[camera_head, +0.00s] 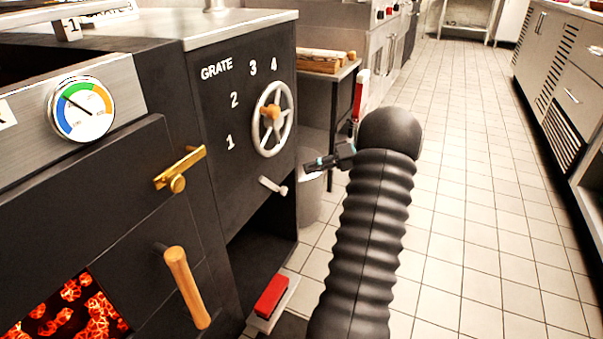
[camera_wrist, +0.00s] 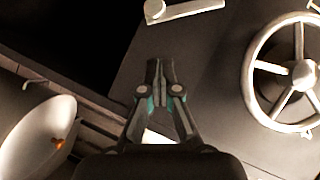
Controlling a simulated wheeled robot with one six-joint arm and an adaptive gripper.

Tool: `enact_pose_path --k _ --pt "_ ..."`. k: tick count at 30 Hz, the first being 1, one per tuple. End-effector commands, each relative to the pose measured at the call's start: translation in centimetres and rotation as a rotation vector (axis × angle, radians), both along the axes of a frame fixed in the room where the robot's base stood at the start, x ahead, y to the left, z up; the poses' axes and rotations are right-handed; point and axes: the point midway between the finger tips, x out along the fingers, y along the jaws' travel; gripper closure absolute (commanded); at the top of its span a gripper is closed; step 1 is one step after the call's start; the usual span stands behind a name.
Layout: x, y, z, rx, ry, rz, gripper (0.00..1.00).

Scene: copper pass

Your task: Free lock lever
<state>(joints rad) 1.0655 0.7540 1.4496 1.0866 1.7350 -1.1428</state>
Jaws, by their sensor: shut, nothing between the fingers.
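The lock lever (camera_head: 272,185) is a short silver bar on the black stove panel, just below the handwheel. It slants down to the right in the head view. In the wrist view the lever (camera_wrist: 188,10) lies at the top edge, with a rounded end at left. The silver spoked handwheel (camera_head: 272,119) has a wooden knob and sits by the GRATE numbers 1 to 4; it is partly cut off at right in the wrist view (camera_wrist: 285,65). My gripper (camera_head: 308,165) is shut and empty, right of the lever. In the wrist view its fingertips (camera_wrist: 160,68) appear apart from the lever.
A brass latch (camera_head: 180,168) and a wooden door handle (camera_head: 187,287) stick out from the stove front. A red pedal (camera_head: 271,295) is low down. A grey bucket (camera_head: 311,205) stands behind my gripper. The tiled floor (camera_head: 470,200) at right is clear.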

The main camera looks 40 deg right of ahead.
Motion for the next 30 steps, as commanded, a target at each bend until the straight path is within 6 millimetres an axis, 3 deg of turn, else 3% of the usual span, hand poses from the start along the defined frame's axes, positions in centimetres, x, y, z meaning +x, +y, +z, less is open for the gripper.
enact_pose_path --k 6,12,30 --pt "-2.4 -3.3 1.3 0.0 0.0 0.001 1.0" --pt "-3.8 -5.0 2.0 -0.001 0.0 0.001 1.0" --pt "-4.1 -5.5 2.1 0.0 0.0 0.002 1.0"
